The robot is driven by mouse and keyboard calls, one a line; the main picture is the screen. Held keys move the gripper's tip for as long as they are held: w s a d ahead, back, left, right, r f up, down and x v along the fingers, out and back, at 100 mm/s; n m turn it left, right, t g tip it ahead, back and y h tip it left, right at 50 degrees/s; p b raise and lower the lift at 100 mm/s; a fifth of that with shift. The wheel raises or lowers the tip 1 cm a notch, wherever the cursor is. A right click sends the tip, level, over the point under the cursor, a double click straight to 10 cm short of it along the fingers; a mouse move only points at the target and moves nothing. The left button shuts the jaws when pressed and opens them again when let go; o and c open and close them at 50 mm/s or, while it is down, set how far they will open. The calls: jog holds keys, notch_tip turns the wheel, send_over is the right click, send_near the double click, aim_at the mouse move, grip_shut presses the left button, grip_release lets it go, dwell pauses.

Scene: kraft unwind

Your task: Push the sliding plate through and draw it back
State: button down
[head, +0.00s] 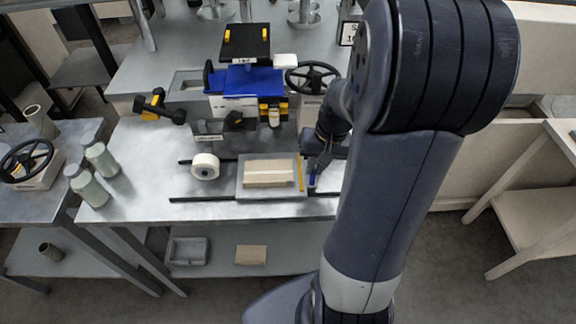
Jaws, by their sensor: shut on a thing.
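The sliding plate (242,187) is a flat grey plate lying across two dark rails on the metal table, in the head view. It carries a tan block (269,174) and has a yellow strip (300,173) along its right side. My gripper (313,178) is at the plate's right edge, pointing down. My arm hides the rails' right ends, and how the handle joins the plate is unclear.
A white roll (205,166) stands just left of the plate. Behind it is a blue and black machine (250,80) with a black handwheel (312,77). A black and yellow part (158,107) lies at the back left.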

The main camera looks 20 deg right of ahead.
jog(key=shift+s+d, duration=0.35)
jog(key=shift+d, duration=0.6)
jog(key=shift+s+d, duration=0.3)
jog(key=shift+d, duration=0.6)
jog(key=c, duration=1.5)
grip_release()
jog(key=shift+d, duration=0.15)
jog(key=shift+o, duration=0.2)
jog(key=shift+r, duration=0.15)
notch_tip(320, 180, up, 10)
jog(key=d, duration=0.2)
jog(key=shift+s+r, duration=0.2)
jog(key=shift+s, duration=0.2)
jog(key=shift+f, duration=0.1)
